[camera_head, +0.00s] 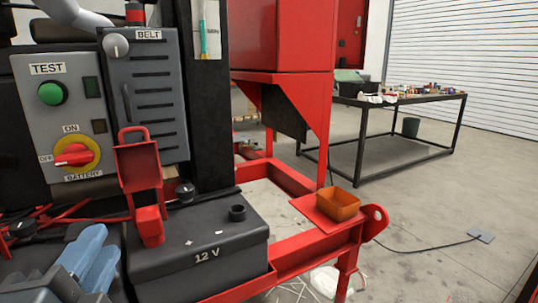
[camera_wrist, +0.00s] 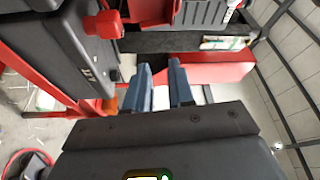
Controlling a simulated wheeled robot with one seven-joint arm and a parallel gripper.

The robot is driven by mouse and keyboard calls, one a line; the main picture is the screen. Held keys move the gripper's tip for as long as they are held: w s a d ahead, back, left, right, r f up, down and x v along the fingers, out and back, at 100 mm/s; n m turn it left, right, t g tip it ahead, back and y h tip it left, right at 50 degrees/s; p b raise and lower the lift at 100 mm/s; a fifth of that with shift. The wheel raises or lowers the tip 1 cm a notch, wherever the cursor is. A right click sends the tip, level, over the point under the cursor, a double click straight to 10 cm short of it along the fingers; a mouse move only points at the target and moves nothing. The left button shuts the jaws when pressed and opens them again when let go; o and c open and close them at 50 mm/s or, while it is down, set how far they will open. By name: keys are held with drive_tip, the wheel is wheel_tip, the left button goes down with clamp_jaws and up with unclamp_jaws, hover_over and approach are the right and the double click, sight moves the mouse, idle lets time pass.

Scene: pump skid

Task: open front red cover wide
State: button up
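The front red cover (camera_head: 138,167) stands raised on the black 12 V battery (camera_head: 205,235), with its loop at the top and a red block (camera_head: 149,226) below it. In the wrist view the cover (camera_wrist: 150,10) shows partly at the top edge, beside the red block (camera_wrist: 103,25) and the battery (camera_wrist: 62,42). My gripper (camera_head: 92,262) is at the lower left in the head view, nearer the camera than the cover and apart from it. In the wrist view its blue fingers (camera_wrist: 164,85) are spread with nothing between them.
A control panel (camera_head: 58,120) with a green button and a red-yellow switch stands behind the battery. A dark slotted box (camera_head: 145,95) is close behind the cover. An orange bin (camera_head: 338,204) sits on the red frame. A workbench (camera_head: 400,100) stands at the back right.

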drive_tip(key=w+d+f+n+g+y, duration=0.15)
drive_tip(key=d+f+n, duration=0.55)
drive_tip(key=d+f, duration=0.75)
drive_tip(key=s+d+f+n+g, duration=0.1)
drive_tip(key=s+d+f+n, duration=0.2)
drive_tip(key=s+d+f, duration=0.4)
drive_tip(key=s+d+f+n+g, duration=0.2)
drive_tip(key=s+d+f, duration=0.15)
drive_tip(key=d, duration=0.65)
drive_tip(key=s+d+r+n+h, duration=0.1)
drive_tip(key=s+d+r+h, duration=0.3)
drive_tip(key=s, duration=0.5)
drive_tip(key=s+d+r+n+h, duration=0.1)
drive_tip(key=s+d, duration=0.5)
drive_tip(key=s, duration=0.3)
wheel_tip(320, 180, up, 18)
drive_tip(key=p, duration=1.7)
drive_tip(key=shift+s+t, duration=0.25)
drive_tip(key=shift+t, duration=0.2)
drive_tip(key=shift+f, duration=0.1)
